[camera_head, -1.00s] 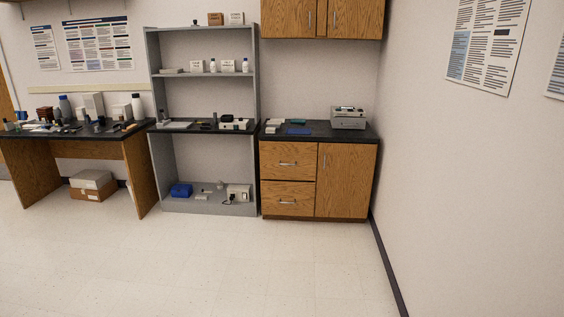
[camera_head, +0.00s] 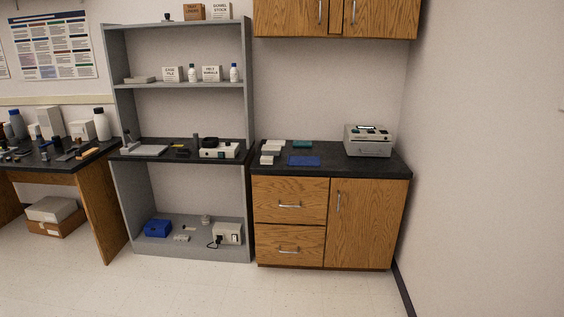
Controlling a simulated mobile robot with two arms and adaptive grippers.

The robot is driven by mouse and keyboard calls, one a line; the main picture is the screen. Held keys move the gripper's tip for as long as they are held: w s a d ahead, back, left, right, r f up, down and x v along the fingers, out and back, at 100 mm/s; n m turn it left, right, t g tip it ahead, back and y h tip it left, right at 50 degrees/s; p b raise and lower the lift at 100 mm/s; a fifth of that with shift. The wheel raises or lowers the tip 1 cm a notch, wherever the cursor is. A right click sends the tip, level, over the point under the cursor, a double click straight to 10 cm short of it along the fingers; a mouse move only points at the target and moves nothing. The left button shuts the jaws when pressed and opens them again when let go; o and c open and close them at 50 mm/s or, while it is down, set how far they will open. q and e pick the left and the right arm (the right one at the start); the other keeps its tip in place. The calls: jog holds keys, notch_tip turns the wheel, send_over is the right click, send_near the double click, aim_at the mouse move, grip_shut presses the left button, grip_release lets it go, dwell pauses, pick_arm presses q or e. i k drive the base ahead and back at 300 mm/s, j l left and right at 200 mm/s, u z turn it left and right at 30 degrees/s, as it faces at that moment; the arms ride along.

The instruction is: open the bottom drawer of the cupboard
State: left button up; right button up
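The wooden cupboard (camera_head: 367,225) stands against the back wall, right of centre, under a black countertop. Its left side has two drawers, one above the other. The bottom drawer (camera_head: 275,245) is shut, with a horizontal metal handle (camera_head: 289,251) across its front. The top drawer (camera_head: 276,199) is also shut, with a similar handle (camera_head: 289,206). A shut door with a vertical handle (camera_head: 338,202) fills the right side. Neither of my grippers is in view.
A grey open shelf unit (camera_head: 119,200) stands directly left of the cupboard. A wooden desk (camera_head: 100,212) is farther left, with boxes (camera_head: 52,209) under it. The right wall (camera_head: 480,180) runs close past the cupboard. The floor (camera_head: 210,292) in front is clear.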

aim_at(294, 245)
jog(key=i, duration=1.9)
